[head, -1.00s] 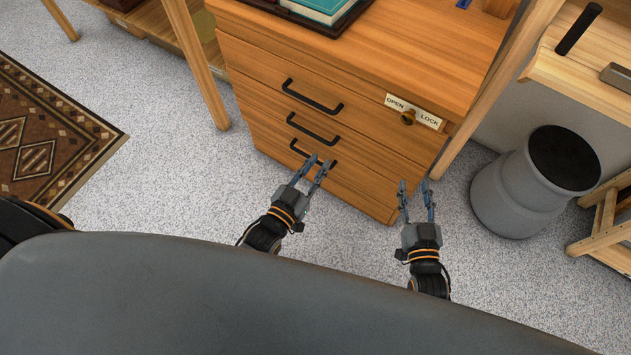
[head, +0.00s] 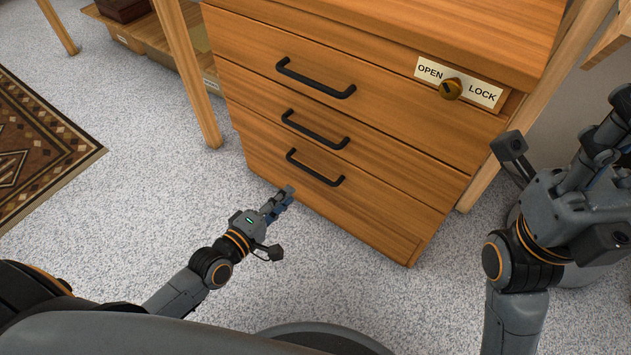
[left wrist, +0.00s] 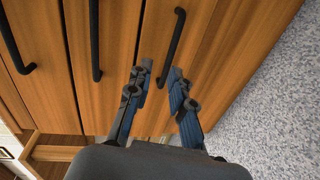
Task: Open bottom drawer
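The bottom drawer (head: 350,205) is the lowest front of a wooden cabinet and looks shut. Its black bar handle (head: 315,168) is uncovered in the head view. In the left wrist view the bottom handle (left wrist: 172,48) lies just beyond my fingertips. My left gripper (head: 286,196) is low in front of the bottom drawer, below and left of the handle. In the left wrist view my left gripper (left wrist: 158,73) is open, with nothing between its fingers. My right gripper (head: 590,150) is raised at the right edge, apart from the cabinet; its finger opening is unclear.
Two upper drawers with black handles (head: 315,80) (head: 314,131) are shut. A brass knob (head: 451,89) sits on an OPEN/LOCK plate. A table leg (head: 188,75) stands left of the cabinet. A patterned rug (head: 35,145) lies at left. Speckled floor is clear before the drawers.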

